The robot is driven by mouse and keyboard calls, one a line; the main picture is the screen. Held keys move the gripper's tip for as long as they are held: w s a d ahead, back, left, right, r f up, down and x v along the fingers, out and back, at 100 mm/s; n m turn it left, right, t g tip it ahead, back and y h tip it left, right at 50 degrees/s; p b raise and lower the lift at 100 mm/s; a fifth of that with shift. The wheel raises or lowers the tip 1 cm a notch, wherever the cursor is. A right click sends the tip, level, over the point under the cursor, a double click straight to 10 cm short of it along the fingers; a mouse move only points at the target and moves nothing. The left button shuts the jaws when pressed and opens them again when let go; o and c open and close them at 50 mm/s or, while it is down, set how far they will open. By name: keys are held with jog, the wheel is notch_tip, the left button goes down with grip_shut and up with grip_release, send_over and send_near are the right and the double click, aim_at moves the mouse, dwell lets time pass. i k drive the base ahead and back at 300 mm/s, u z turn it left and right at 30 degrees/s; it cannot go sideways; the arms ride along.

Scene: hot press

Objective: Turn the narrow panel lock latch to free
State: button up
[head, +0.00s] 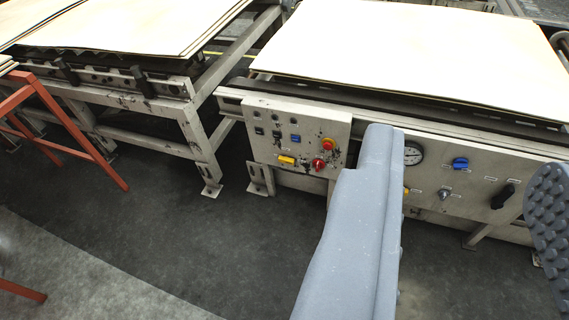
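My gripper (462,155) is open, with its two grey fingers wide apart in front of the press. The left finger covers the gap between two control panels. The left panel (262,142) carries small dark switches, a blue switch (295,138), a yellow part (286,161), a red-and-yellow button (328,144) and a red knob (318,164). The long right panel (430,180) carries a gauge (413,154), a blue knob (460,163), a grey knob (443,195) and a slanted black handle (503,195). I cannot tell which part is the lock latch. Neither finger visibly grips anything.
Pale sheets (420,50) lie on the press bed above the panels. Another sheet stack (130,25) lies on a metal frame (200,145) at left. An orange-red rail (75,130) stands at far left. The dark floor (170,220) is clear in front.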

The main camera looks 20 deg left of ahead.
aim_at(287, 160)
jog(key=k, duration=0.5)
jog(key=u, duration=0.65)
jog(key=i, duration=1.8)
jog(key=z, duration=0.6)
